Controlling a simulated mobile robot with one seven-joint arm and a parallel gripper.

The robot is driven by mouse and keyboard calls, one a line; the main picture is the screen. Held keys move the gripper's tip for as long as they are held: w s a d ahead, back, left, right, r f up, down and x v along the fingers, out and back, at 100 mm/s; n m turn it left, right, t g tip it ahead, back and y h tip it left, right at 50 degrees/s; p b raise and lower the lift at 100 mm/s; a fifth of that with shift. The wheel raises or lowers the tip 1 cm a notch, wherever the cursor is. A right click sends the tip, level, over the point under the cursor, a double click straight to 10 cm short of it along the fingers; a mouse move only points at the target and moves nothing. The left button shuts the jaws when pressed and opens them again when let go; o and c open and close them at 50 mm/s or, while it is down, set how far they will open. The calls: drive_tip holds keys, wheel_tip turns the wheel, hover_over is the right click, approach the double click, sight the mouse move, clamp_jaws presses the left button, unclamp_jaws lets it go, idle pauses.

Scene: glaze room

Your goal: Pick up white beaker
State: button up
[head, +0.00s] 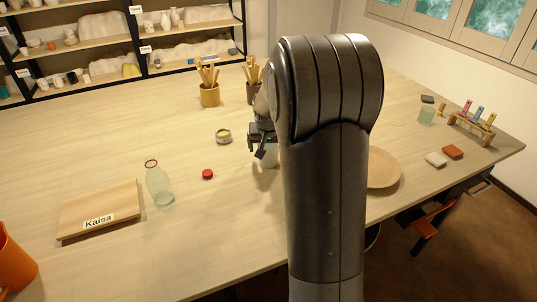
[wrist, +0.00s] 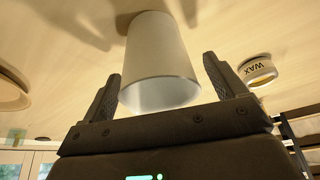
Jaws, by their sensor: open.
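The white beaker (wrist: 158,50) stands on the table in the wrist view, its open rim toward my gripper. In the head view a small part of the white beaker (head: 268,158) shows below my gripper, and the rest is hidden by my gripper and arm. My gripper (head: 260,148) is open. In the wrist view the fingers of my gripper (wrist: 160,72) stand on both sides of the beaker's rim end, with a visible gap on each side.
A wax tin (head: 223,136), a red cap (head: 207,174) and a glass bottle (head: 159,186) stand left of my gripper. Brush pots (head: 209,95) are behind. A round wooden plate (head: 384,169) is to the right, partly hidden by my arm. A board marked Kaisa (head: 98,207) lies front left.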

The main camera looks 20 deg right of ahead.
drive_tip(key=shift+c, duration=0.6)
drive_tip(key=c, duration=0.9)
drive_tip(key=shift+r, duration=0.15)
drive_tip(key=shift+c, duration=0.2)
